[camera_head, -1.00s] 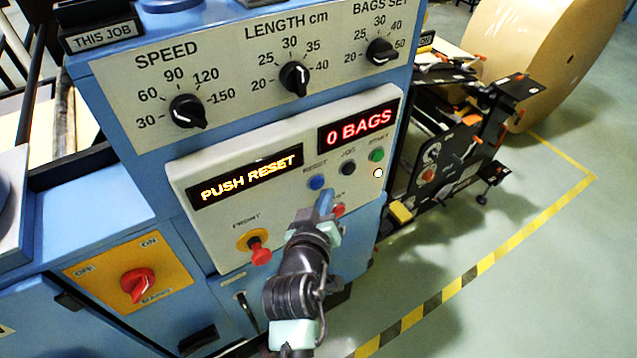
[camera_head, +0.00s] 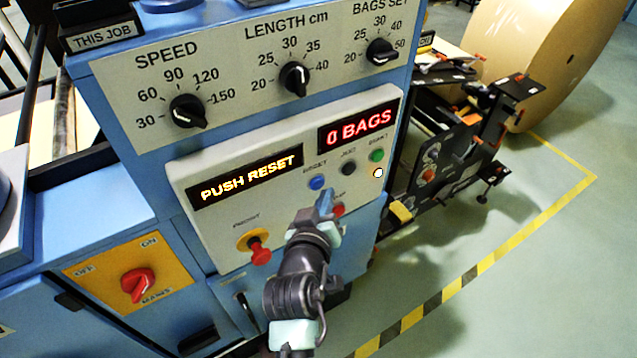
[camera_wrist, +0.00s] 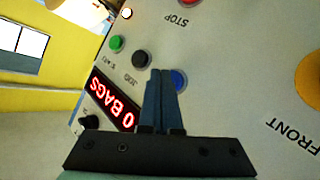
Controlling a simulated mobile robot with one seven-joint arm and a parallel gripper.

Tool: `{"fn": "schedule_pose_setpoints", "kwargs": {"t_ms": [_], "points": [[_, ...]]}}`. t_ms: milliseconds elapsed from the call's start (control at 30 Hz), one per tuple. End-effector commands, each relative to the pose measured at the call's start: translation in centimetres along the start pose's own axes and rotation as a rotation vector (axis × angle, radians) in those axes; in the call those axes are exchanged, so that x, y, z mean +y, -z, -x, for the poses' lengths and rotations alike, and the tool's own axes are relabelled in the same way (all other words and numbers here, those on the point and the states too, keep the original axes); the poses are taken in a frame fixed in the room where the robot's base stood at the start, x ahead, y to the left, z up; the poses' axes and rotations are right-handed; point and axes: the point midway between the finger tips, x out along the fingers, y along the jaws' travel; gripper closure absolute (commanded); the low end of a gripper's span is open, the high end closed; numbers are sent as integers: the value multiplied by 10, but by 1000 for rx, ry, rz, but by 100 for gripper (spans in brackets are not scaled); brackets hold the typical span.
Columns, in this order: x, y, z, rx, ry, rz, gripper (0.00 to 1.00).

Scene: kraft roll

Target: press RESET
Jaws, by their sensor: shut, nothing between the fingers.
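The blue RESET button (camera_head: 317,182) sits on the grey panel, left of the black JOG button (camera_head: 348,168) and the green START button (camera_head: 376,155). The amber display (camera_head: 246,178) reads PUSH RESET. My gripper (camera_head: 326,196) is shut and empty, its blue fingertips just below the RESET button in the head view. In the wrist view the shut fingers (camera_wrist: 165,75) point at the panel, with the RESET button (camera_wrist: 179,79) beside their tips and partly hidden behind them. I cannot tell how far the tips are from the panel.
The red STOP button (camera_head: 338,209) is close to my fingers. The red FRONT button (camera_head: 259,252) on its yellow base sticks out at lower left. The red counter (camera_head: 358,128) reads 0 BAGS. A red mains switch (camera_head: 137,285) is farther left.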

Motion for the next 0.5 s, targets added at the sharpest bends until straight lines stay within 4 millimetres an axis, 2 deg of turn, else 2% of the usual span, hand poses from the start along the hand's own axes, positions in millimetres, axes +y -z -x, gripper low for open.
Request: {"fn": "schedule_pose_setpoints", "kwargs": {"t_ms": [500], "points": [[-4,3,-6,0,0,0,100]]}}
